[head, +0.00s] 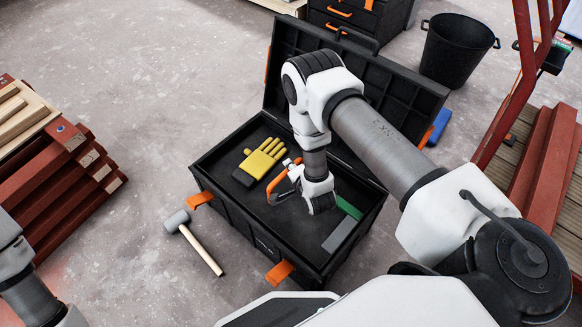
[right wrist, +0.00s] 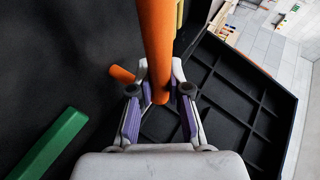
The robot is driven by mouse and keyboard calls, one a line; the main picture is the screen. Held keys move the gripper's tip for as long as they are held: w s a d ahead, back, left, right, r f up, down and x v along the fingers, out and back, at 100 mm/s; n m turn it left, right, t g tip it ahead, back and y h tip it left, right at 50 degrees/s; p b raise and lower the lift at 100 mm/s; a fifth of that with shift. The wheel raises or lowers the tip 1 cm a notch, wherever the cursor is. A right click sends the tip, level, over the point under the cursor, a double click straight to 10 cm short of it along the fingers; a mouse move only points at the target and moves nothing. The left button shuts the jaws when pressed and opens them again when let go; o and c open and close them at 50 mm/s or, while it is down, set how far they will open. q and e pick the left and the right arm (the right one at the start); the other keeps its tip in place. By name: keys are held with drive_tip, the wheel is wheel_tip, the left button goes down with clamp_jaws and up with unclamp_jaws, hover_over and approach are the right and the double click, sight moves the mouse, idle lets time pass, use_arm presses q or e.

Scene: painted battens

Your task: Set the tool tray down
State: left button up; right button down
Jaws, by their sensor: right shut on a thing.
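The tool tray (head: 305,236) is black and lies within the rim of the open black toolbox (head: 245,232); I cannot tell whether it rests on anything. Its orange handle (head: 276,184) also shows in the right wrist view (right wrist: 156,40). My right gripper (head: 285,188) reaches down over the middle of the tray; in its wrist view its fingers (right wrist: 160,90) are shut on the orange handle. Yellow gloves (head: 265,157) lie at the left, and a green piece (head: 349,208) with a grey piece (head: 339,234) at the right. My left gripper is out of view.
The ribbed lid (head: 400,92) stands open behind the box. A mallet (head: 196,240) lies on the floor at left. Stacked red battens (head: 75,175) are farther left. A black bucket (head: 455,50) and red battens (head: 550,150) are at right. Floor at the upper left is clear.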

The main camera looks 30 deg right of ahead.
drive_tip(key=shift+f+b, duration=0.4)
drive_tip(key=shift+f, duration=0.15)
drive_tip(key=c, duration=1)
unclamp_jaws()
drive_tip(key=shift+c, duration=0.2)
drive_tip(key=shift+s, duration=0.1)
